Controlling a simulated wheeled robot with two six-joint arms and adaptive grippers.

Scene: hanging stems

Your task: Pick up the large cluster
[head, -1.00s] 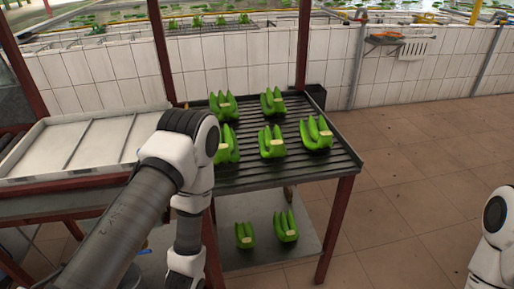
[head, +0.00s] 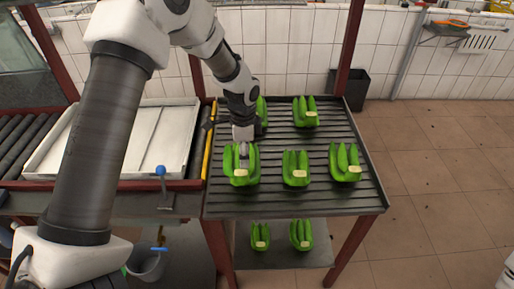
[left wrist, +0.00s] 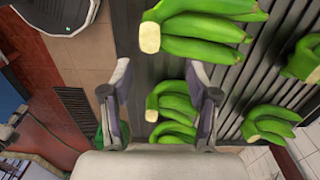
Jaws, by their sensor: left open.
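Several green banana clusters lie on a dark slatted rack. The front-left cluster (head: 240,178) looks the largest; it also shows near the top of the left wrist view (left wrist: 205,35), its pale cut stem toward picture left. My left gripper (head: 243,154) is over this cluster, partly hiding it. In the left wrist view its two fingers (left wrist: 160,72) are apart with nothing held between them. The cluster lies just beyond the fingertips; I cannot tell whether they touch it. My right gripper is out of view.
The front-middle cluster (head: 296,168) and front-right cluster (head: 345,163) stand close by on the rack (head: 290,202). A back-left cluster (head: 262,110) is partly hidden by my arm. Two clusters sit on the lower shelf (head: 283,257). A white tray (head: 110,140) lies left.

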